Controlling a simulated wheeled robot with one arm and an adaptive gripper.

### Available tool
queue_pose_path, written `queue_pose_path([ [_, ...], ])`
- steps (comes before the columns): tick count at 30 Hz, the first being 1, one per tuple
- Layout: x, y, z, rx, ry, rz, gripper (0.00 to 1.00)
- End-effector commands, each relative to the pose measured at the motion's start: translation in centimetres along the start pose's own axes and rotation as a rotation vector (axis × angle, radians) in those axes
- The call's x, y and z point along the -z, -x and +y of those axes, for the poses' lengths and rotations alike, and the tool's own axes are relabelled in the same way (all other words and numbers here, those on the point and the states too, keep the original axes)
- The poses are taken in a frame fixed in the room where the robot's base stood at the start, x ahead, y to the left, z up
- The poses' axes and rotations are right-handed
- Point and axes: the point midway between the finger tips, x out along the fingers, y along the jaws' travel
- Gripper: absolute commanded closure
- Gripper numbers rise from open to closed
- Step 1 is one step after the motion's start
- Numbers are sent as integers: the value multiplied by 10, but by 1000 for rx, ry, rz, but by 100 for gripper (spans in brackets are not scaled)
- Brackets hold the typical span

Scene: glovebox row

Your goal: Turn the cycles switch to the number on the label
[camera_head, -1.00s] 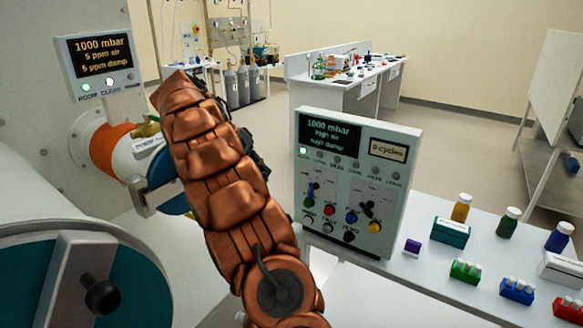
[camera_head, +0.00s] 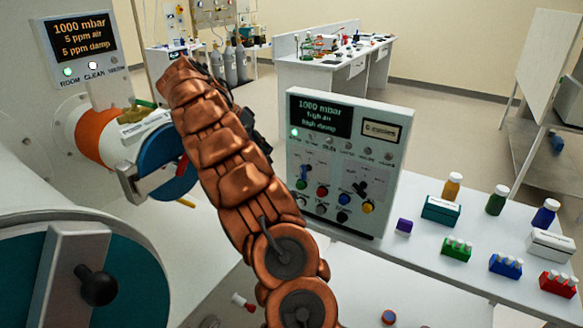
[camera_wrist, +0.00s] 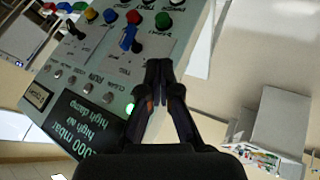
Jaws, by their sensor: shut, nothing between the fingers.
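The control panel (camera_head: 340,165) stands upright on the bench with a dark display and a label (camera_head: 380,131) reading a number and "cycles"; the digit looks like 6 but is blurred. Below are two rotary switches: a blue-handled one (camera_head: 303,175) on the left and a black one (camera_head: 360,188) on the right. Their captions are too small to read, so I cannot tell which is the cycles switch. In the wrist view the panel is upside down. My gripper (camera_wrist: 158,68) is shut and empty, near the panel's edge beside the blue switch (camera_wrist: 128,38). My arm hides it in the head view.
To the right, bottles (camera_head: 497,200), vial racks (camera_head: 505,265) and boxes (camera_head: 441,210) stand on the bench. A glovebox with round ports and a small display (camera_head: 82,38) is at the left. The floor behind is open.

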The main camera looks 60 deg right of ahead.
Motion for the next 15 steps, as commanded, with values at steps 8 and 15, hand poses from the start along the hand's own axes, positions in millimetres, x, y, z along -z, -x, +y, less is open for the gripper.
queue_pose_path([
  [8, 1, -19, 0, -1, -3, 0, 100],
  [15, 2, -42, 3, -5, -3, 0, 100],
])
